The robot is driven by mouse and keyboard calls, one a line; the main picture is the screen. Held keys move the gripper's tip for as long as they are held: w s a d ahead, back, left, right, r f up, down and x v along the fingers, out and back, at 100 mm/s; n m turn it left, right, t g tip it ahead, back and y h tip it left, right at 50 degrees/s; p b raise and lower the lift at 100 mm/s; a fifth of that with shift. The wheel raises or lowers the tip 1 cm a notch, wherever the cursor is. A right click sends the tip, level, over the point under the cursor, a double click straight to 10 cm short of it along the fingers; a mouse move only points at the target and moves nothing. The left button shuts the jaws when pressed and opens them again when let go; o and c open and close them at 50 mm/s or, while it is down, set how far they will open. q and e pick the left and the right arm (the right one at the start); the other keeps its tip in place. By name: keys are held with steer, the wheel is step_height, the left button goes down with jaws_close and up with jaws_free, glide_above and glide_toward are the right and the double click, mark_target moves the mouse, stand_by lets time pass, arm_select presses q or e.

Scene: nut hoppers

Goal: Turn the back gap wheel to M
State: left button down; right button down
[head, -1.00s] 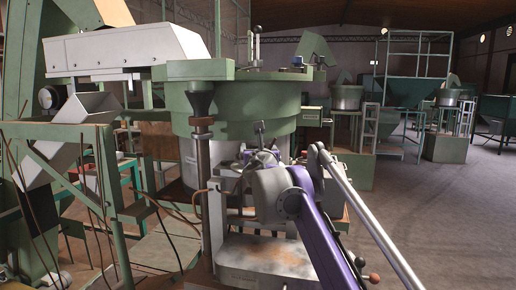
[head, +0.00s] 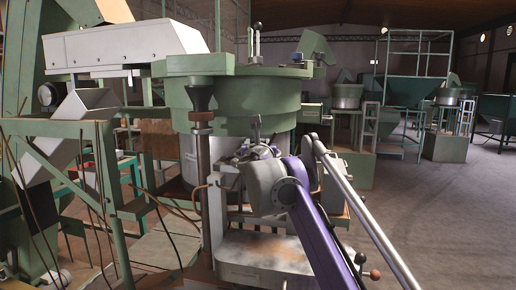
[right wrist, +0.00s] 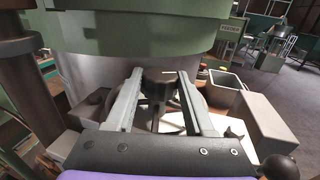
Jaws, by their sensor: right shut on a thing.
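In the right wrist view, the two pale fingers of my right gripper (right wrist: 160,76) reach forward on either side of a dark wheel (right wrist: 159,88), shut on its hub. Parts of the wheel's dark rim and spokes show beside and between the fingers. No M or other mark on the wheel is readable. In the head view, my right gripper (head: 257,148) is at the machine under the green bowl, and my own wrist hides most of the wheel there. My left gripper is not in view.
The green bowl (head: 235,105) hangs close above my right gripper. A dark post (head: 203,160) stands to its left, and a pale machine base (head: 265,255) lies below. In the right wrist view, an open grey box (right wrist: 225,88) is right of the wheel. Open floor (head: 450,215) lies right.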

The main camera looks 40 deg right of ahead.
steer(key=shift+w+a+f+m+g+h+b, duration=0.15)
steer(key=shift+f+m+g+h+b, duration=0.15)
steer(key=shift+m+g+h+b, duration=0.3)
steer(key=shift+r+h, duration=0.1)
steer(key=shift+h, duration=0.3)
steer(key=shift+a+r+m+g+h, duration=0.15)
steer(key=shift+m+g+h, duration=0.15)
steer(key=shift+m+g, duration=0.25)
steer(key=shift+r+m+g+h+p, duration=0.2)
steer(key=shift+m+g+h+p, duration=0.25)
steer(key=shift+m+g+h, duration=0.35)
arm_select(q)
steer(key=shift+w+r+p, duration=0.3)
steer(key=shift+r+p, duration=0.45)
steer(key=shift+p, duration=0.1)
arm_select(e)
steer(key=shift+w+m+g+h, duration=0.15)
steer(key=shift+m+g+h, duration=0.7)
steer(key=shift+g, duration=0.7)
steer(key=shift+f, duration=0.1)
steer(key=shift+c, duration=1.4)
jaws_free()
